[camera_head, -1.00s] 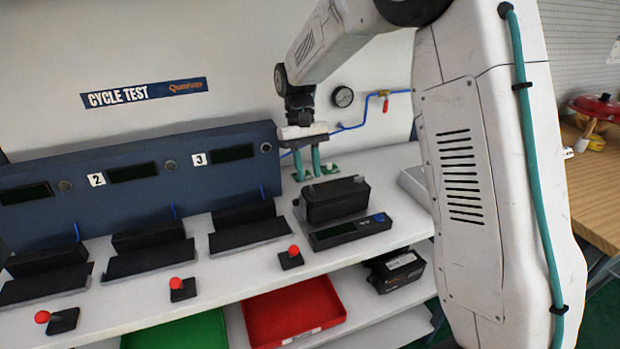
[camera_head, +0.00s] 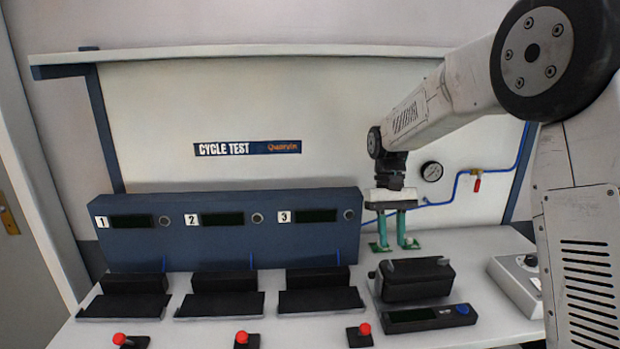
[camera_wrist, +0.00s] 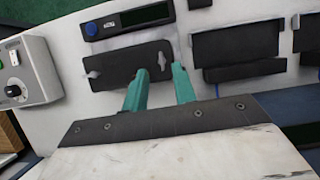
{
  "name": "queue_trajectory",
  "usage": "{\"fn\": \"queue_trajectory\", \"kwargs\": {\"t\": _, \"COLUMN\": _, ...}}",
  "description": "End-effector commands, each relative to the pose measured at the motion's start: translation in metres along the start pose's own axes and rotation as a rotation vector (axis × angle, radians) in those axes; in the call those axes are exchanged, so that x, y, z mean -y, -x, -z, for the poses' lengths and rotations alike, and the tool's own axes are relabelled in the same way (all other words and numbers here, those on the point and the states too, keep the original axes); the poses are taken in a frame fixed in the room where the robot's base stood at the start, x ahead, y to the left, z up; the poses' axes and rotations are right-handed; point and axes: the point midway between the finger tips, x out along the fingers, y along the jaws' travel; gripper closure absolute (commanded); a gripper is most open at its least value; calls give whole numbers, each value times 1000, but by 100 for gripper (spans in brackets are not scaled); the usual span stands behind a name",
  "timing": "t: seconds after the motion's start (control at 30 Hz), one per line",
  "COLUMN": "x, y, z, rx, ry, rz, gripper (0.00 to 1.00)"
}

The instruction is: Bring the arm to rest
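My gripper (camera_head: 396,243) hangs pointing down from my arm at the back right of the white bench. Its two green fingers are apart with nothing visible between them. The fingers also show in the wrist view (camera_wrist: 159,88), spread apart and empty. A black box-shaped device (camera_head: 416,278) sits on the bench in front of and slightly right of the fingers. The same device shows beyond the fingertips in the wrist view (camera_wrist: 125,66). Whether the fingertips touch the bench cannot be told.
A blue test panel (camera_head: 235,246) with three displays stands left of my gripper, with black stations before it. A flat black unit with a blue button (camera_head: 430,318), red-knobbed switches (camera_head: 242,338) and a grey control box (camera_head: 520,282) stand nearby. A gauge (camera_head: 432,171) and blue hose are behind.

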Motion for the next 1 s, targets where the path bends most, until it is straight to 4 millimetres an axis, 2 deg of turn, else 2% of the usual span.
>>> {"fn": "queue_trajectory", "kwargs": {"t": 0.03, "x": -1, "y": -2, "z": -17, "rx": -8, "ry": 1, "rz": -1, "gripper": 73}}
{"fn": "queue_trajectory", "kwargs": {"t": 0.17, "x": -5, "y": -4, "z": -62, "rx": -46, "ry": 3, "rz": -1, "gripper": 73}}
{"fn": "queue_trajectory", "kwargs": {"t": 0.37, "x": -11, "y": -10, "z": -141, "rx": -131, "ry": 1, "rz": -1, "gripper": 73}}
{"fn": "queue_trajectory", "kwargs": {"t": 0.6, "x": -17, "y": -31, "z": -227, "rx": -252, "ry": -4, "rz": 0, "gripper": 73}}
{"fn": "queue_trajectory", "kwargs": {"t": 0.8, "x": -20, "y": -56, "z": -284, "rx": -363, "ry": -11, "rz": -1, "gripper": 73}}
{"fn": "queue_trajectory", "kwargs": {"t": 1.0, "x": -22, "y": -71, "z": -319, "rx": -460, "ry": -20, "rz": -1, "gripper": 73}}
